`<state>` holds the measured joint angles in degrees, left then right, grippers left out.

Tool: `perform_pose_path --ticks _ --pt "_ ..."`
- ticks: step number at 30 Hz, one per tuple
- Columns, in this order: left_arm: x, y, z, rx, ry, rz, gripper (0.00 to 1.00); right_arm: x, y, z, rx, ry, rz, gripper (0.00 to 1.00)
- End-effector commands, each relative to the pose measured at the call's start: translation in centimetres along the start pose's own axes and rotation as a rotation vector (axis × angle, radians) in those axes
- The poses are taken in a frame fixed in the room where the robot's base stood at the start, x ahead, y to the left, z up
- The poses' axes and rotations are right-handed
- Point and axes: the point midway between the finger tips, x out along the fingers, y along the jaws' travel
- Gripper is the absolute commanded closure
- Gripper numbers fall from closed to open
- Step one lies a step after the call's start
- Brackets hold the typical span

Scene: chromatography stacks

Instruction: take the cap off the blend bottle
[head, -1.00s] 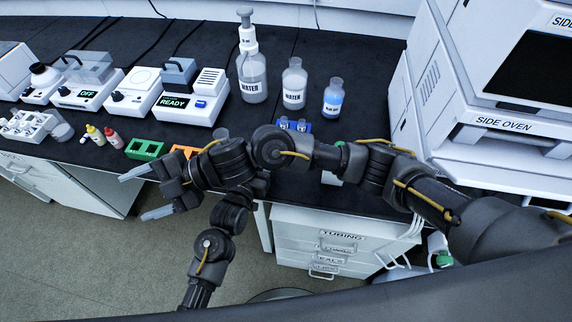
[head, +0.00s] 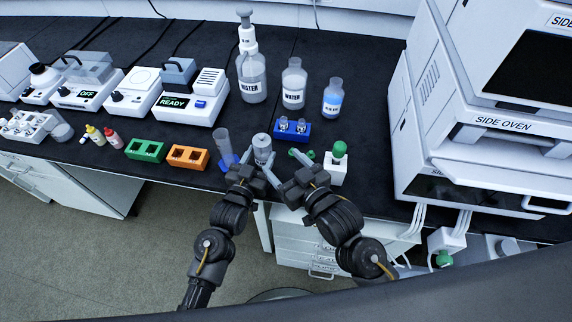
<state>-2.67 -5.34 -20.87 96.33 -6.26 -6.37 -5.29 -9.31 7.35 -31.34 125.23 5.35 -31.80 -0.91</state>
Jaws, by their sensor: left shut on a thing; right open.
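A small clear bottle with a grey top (head: 262,146) stands upright near the front edge of the bench; I take it for the blend bottle, but I cannot read a label. My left gripper (head: 254,163) is shut on it from the front left; its lower part is partly hidden by the fingers. My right gripper (head: 276,168) is open just to the right of the bottle, its fingers pointing toward it. I cannot tell whether a right finger touches the bottle.
A clear tube in a blue stand (head: 225,145) is close on the left. A blue vial rack (head: 293,130), green pieces (head: 301,156) and a green-topped white block (head: 337,168) are close on the right. Orange (head: 188,158) and green (head: 145,150) racks are further left.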

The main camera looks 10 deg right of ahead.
Motion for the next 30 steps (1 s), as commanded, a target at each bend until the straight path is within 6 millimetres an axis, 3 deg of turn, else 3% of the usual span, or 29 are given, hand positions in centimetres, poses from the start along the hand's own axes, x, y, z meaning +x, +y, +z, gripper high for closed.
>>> perform_pose_path --ticks 8,21,30 --pt "0.0 0.0 -0.1 0.0 0.001 0.0 0.91 0.6 0.2 0.2 0.003 -0.005 0.007 0.29" --pt "0.0 0.0 -0.1 0.0 0.001 0.0 0.91 8.3 0.2 0.1 0.003 -0.004 0.006 0.29" --pt "0.0 0.0 -0.1 0.0 0.001 0.0 0.91 11.5 0.2 0.2 0.003 -0.004 0.005 0.29"
